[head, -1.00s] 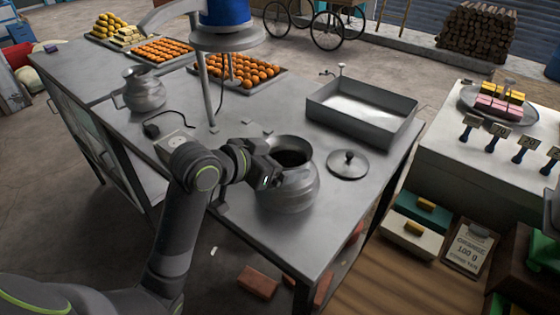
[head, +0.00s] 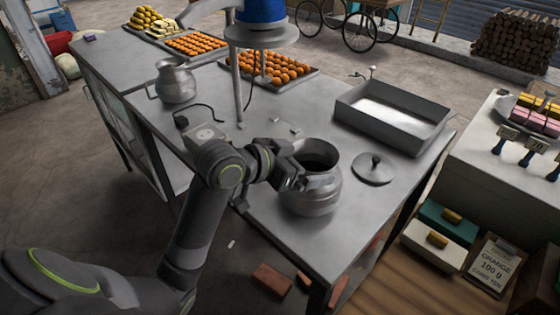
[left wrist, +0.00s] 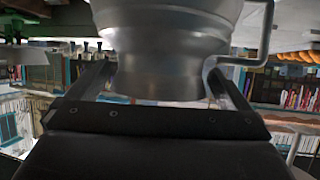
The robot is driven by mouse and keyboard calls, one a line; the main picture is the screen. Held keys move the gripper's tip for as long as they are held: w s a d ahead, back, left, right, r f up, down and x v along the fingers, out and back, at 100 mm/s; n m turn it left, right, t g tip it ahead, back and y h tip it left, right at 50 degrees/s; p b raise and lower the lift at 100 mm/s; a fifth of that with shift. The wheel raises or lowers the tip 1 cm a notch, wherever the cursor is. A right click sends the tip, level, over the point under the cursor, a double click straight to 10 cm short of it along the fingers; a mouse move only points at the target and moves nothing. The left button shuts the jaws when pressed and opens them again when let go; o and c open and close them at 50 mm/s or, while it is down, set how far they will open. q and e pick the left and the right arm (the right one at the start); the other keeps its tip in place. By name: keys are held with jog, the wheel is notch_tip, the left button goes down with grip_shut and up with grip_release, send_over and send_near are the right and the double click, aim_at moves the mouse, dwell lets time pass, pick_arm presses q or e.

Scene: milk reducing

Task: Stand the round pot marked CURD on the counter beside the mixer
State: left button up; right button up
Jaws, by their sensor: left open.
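A round grey metal pot (head: 312,195) stands upright on the metal counter (head: 235,195) near its front edge; I can read no CURD mark on it. My left gripper (head: 303,182) is open at the pot's left side. In the left wrist view the pot (left wrist: 165,50) fills the space between the open fingers of my left gripper (left wrist: 160,78); contact cannot be told. A handle shows at its right there. The mixer with a blue top (head: 262,12) stands behind, partly cut off. A second metal pot (head: 175,85) with a side handle stands at the back left.
A lid (head: 374,170) lies right of the near pot, and a grey rectangular tray (head: 440,105) stands behind it. Trays of orange balls (head: 285,72) sit farther back. A small box with a cable (head: 205,137) is beside my arm. A few small blocks lie near the mixer's post.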

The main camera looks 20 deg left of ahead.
pick_arm(q)
jog(key=v, duration=0.4)
jog(key=shift+s+a+r, duration=0.15)
jog(key=shift+s+a, duration=0.05)
jog(key=shift+s, duration=0.1)
jog(key=p+v, duration=0.6)
jog(key=p, duration=0.1)
jog(key=shift+s+p, duration=0.25)
jog(key=shift+p, duration=0.1)
jog(key=shift+a+r, duration=0.1)
